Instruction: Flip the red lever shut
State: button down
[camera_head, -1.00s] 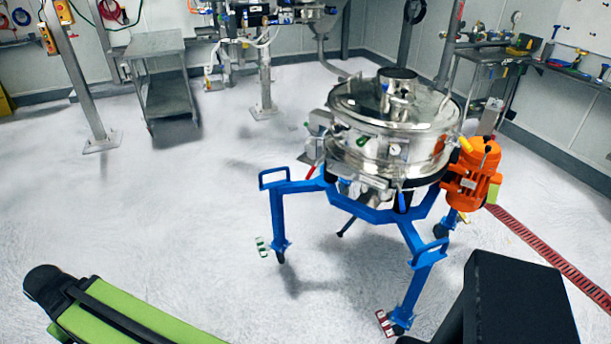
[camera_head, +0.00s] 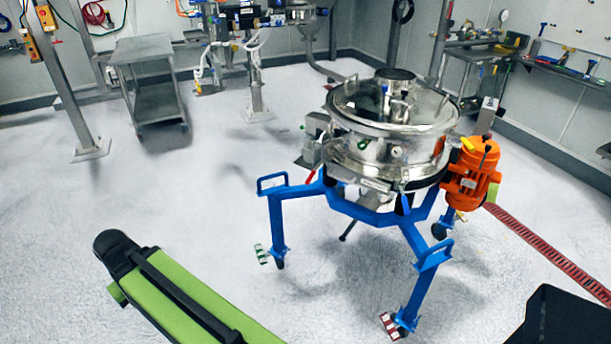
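The powder sifter (camera_head: 390,150) is a shiny steel drum on a blue wheeled frame (camera_head: 372,212), right of the middle. A small red lever-like part (camera_head: 311,176) shows low on the drum's left side, near the top of the frame. It is too small to tell whether it is open or shut. A red-and-white caster pedal (camera_head: 389,325) sits at the front foot of the frame. My green and black arm link is at the lower left, apart from the sifter. My gripper is not in view.
An orange motor (camera_head: 472,175) juts from the sifter's right side. A grey cart (camera_head: 152,85) and a steel post (camera_head: 75,90) stand at the back left. A red floor grate (camera_head: 550,250) runs at the right. The floor left of the sifter is clear.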

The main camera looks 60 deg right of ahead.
aim_at(312, 174)
jog(key=i, duration=0.95)
jog(key=u, duration=0.05)
